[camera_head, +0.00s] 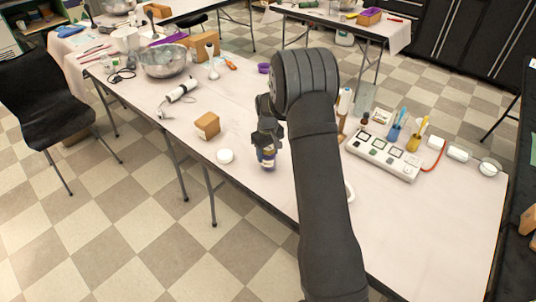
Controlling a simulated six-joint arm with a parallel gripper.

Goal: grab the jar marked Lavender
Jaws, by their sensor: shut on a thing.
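My gripper (268,140) is in the middle of the camera_head view, above the near edge of the table. It is shut on a small jar (267,159) with a dark blue body and a pale label, just under the fingers. The label's writing is too small to read, so I cannot tell whether it says Lavender. I cannot tell whether the jar touches the table. My arm hides part of the table to the right of it.
A white block with several dark squares (383,155) sits right of my arm. A metal bowl (164,61) stands at the back left. The table's front right (430,225) is clear.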

